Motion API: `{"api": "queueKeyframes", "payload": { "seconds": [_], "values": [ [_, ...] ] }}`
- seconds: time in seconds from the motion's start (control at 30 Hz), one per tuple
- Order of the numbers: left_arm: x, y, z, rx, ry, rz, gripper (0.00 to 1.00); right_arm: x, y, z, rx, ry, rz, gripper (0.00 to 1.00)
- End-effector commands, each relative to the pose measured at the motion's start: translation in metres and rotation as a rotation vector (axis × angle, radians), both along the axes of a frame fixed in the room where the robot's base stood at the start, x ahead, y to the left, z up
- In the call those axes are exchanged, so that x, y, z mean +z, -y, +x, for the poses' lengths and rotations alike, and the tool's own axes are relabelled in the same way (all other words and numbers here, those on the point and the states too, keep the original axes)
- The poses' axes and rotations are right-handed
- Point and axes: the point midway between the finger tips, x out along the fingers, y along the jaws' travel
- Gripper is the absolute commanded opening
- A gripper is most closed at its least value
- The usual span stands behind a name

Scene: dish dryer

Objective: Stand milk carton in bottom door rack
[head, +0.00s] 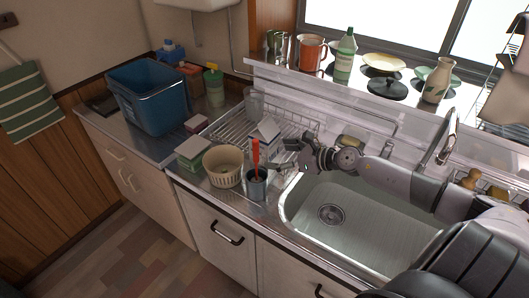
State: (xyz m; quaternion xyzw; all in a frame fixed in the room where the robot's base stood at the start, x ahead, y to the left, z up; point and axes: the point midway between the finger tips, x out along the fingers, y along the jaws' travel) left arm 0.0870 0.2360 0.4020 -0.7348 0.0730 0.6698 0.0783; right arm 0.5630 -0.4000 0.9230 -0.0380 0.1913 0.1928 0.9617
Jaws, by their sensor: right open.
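I see nothing held between the fingers. I cannot make out a milk carton or a door rack for certain. A pale boxy item (268,129) stands at the dish rack just beyond the gripper, but I cannot tell what it is. My left gripper is not in view.
A wire dish rack (232,130) stands left of the steel sink (365,222). A cream basket (222,167), a grey cup (256,187) and a green-and-white box (191,153) crowd the counter front. A blue bin (150,100) stands farther left. The sink basin looks empty.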

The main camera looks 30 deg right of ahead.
Motion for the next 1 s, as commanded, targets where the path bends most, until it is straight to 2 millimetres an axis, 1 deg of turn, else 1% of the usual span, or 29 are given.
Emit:
{"api": "queueKeyframes", "payload": {
  "seconds": [0.17, 0.27, 0.43, 0.6, 0.9, 1.0],
  "values": [
    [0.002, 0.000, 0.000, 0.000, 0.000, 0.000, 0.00, -0.001, -0.003, 0.006, 0.001, 0.001, 0.000, 0.82],
    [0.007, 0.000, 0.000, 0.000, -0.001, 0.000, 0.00, -0.001, -0.006, 0.012, 0.001, 0.001, 0.002, 0.82],
    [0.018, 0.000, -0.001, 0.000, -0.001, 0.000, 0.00, -0.005, -0.017, 0.032, 0.001, 0.002, 0.005, 0.82],
    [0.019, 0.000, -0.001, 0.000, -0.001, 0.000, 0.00, -0.015, -0.023, 0.047, 0.001, 0.001, 0.002, 0.82],
    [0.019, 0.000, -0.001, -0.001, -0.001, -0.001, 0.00, -0.018, -0.024, 0.050, 0.003, -0.001, -0.001, 0.82],
    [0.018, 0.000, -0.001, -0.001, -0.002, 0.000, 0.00, -0.018, -0.024, 0.050, 0.002, -0.001, -0.001, 0.75]
  ]
}}
